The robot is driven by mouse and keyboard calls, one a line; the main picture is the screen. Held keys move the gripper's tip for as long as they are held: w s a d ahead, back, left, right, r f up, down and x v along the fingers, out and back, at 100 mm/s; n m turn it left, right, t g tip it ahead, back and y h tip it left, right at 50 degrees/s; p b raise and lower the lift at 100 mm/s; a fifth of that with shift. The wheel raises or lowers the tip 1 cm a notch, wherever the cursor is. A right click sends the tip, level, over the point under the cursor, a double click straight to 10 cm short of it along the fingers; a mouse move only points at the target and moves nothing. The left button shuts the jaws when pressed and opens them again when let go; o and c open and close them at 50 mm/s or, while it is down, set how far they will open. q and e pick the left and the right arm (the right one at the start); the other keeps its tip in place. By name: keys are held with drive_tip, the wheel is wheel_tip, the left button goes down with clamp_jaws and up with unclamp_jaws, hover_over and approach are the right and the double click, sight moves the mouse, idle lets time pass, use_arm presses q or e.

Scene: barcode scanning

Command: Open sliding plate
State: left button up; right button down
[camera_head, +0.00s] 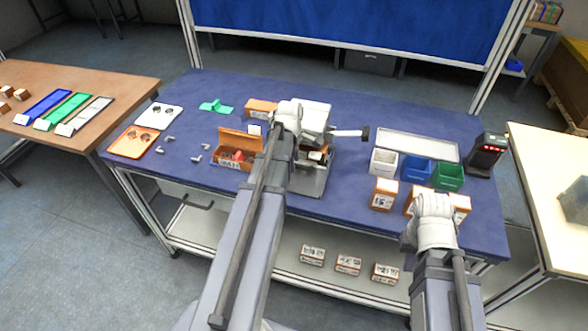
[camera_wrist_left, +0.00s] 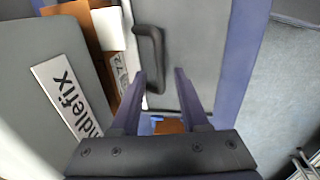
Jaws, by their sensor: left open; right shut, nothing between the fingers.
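A grey plate with a dark curved handle (camera_wrist_left: 150,58) shows at the top of the left wrist view; I take this to be the sliding plate (camera_wrist_left: 193,48). My left gripper (camera_wrist_left: 159,76) is open, with its two fingers pointing at the plate and the handle's lower end close to the left finger. I cannot tell whether they touch. In the head view, my left arm reaches over the grey machine (camera_head: 311,180) at mid-table and hides part of it; its fingers are not clear there. My right gripper (camera_head: 434,226) is shut and empty at the table's front right, its fingers mostly hidden.
An orange open box (camera_head: 238,137) stands left of the machine. White (camera_head: 383,162), blue (camera_head: 417,171) and green (camera_head: 449,176) bins stand to the right, with an orange box (camera_head: 382,197) in front. A scanner-like device (camera_head: 487,150) stands at the right edge.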

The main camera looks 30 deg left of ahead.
use_arm(q)
drive_tip(key=shift+w+f, duration=0.1)
drive_tip(key=shift+f, duration=0.45)
drive_tip(key=shift+r, duration=0.1)
drive_tip(key=shift+c, duration=0.2)
clamp_jaws()
idle(0.8)
